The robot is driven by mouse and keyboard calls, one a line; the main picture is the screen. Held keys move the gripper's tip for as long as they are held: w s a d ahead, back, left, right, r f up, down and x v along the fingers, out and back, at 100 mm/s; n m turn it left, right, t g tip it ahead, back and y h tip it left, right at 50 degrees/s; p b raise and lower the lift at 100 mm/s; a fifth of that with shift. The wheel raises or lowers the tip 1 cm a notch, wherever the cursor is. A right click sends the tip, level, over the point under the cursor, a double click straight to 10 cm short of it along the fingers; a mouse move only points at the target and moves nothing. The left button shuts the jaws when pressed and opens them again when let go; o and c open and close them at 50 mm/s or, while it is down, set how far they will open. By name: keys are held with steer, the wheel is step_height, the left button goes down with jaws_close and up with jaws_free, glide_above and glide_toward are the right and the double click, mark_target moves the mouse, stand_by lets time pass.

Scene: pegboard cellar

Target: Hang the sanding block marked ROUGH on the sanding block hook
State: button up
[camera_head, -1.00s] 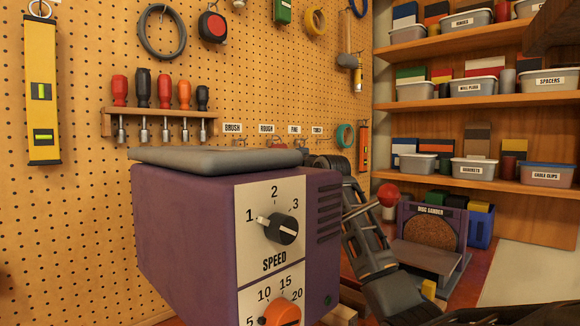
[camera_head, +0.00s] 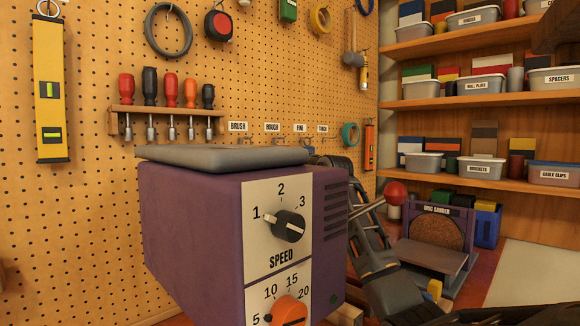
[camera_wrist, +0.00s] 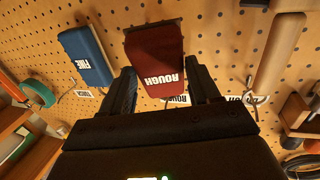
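The red sanding block marked ROUGH (camera_wrist: 155,58) is in the upper middle of the wrist view, its lettering upside down. My gripper (camera_wrist: 160,66) has one finger on each side of it, close against its edges, and appears shut on it. The pegboard label ROUGH (camera_wrist: 178,99) shows partly past the block's edge; the hook by it is hidden in this view. In the head view, the ROUGH label (camera_head: 273,127) has a small hook (camera_head: 274,141) under it. The block and my gripper are hidden there behind the purple machine.
A blue block marked FINE (camera_wrist: 87,56) is left of the red block in the wrist view, and a brown handle (camera_wrist: 276,57) is to its right. The purple machine (camera_head: 200,230) with a grey top stands in front of the pegboard. A disc sander (camera_head: 435,235) stands at right.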

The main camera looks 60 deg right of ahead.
steer(key=o, duration=0.4)
steer(key=shift+o, duration=0.2)
steer(key=p+v, duration=0.1)
steer(key=v, duration=0.6)
steer(key=shift+s+a, duration=0.2)
steer(key=shift+s, duration=0.15)
